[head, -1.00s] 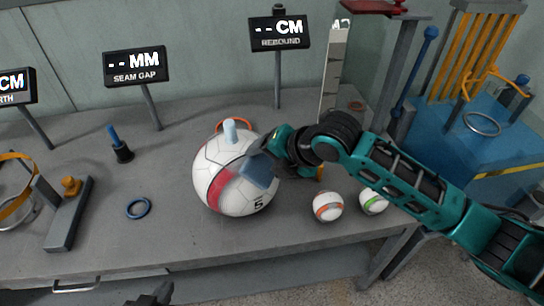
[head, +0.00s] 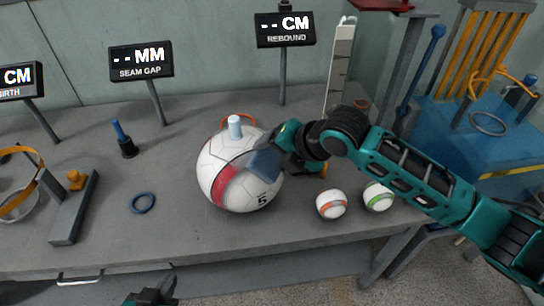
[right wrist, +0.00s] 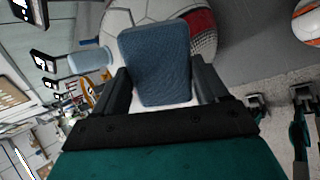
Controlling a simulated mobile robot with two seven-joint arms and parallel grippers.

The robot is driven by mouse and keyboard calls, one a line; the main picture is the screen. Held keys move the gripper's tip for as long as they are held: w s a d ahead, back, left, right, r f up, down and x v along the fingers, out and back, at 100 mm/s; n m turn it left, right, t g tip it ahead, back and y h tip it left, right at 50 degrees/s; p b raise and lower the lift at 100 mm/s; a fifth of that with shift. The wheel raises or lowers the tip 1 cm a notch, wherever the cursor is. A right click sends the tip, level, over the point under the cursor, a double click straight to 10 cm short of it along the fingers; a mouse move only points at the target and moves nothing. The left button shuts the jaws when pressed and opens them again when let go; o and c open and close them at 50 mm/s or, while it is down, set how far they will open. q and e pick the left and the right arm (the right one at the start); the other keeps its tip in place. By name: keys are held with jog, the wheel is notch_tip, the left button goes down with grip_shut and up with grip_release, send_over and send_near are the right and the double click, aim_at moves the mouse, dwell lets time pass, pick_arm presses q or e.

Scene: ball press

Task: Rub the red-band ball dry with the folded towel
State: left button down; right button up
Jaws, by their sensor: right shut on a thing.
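The large white ball with a red band (head: 225,183) and a "5" on it sits on the grey bench. A light blue-white cylinder (head: 235,127) shows at its top. My right gripper (head: 277,158) is shut on the folded blue towel (head: 264,166), which is at the ball's right side, over or against its surface. In the right wrist view the towel (right wrist: 156,62) sits between the fingers, in front of the ball (right wrist: 117,22); whether it touches cannot be told. My left gripper (head: 150,297) is at the bottom edge, away from the ball; its fingertips are small and dark.
Two small balls, orange-banded (head: 331,204) and green-banded (head: 378,196), lie right of the large ball. A blue ring (head: 142,203), a blue-handled tool (head: 124,140) and a grey block fixture (head: 75,210) stand left. Display signs (head: 141,62) line the back. The front bench middle is clear.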

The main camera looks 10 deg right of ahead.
jog(key=shift+s+a, duration=0.9)
jog(key=shift+a, duration=0.2)
dwell(1.1)
jog(key=shift+d+r, duration=0.1)
jog(key=shift+v, duration=2.95)
jog(key=s+d+r+m+t+h, duration=0.1)
jog(key=s+d+m+t+h, duration=0.1)
jog(key=d+m+h, duration=0.3)
jog(key=d+m, duration=0.3)
jog(key=d, duration=0.3)
jog(key=shift+s, duration=0.2)
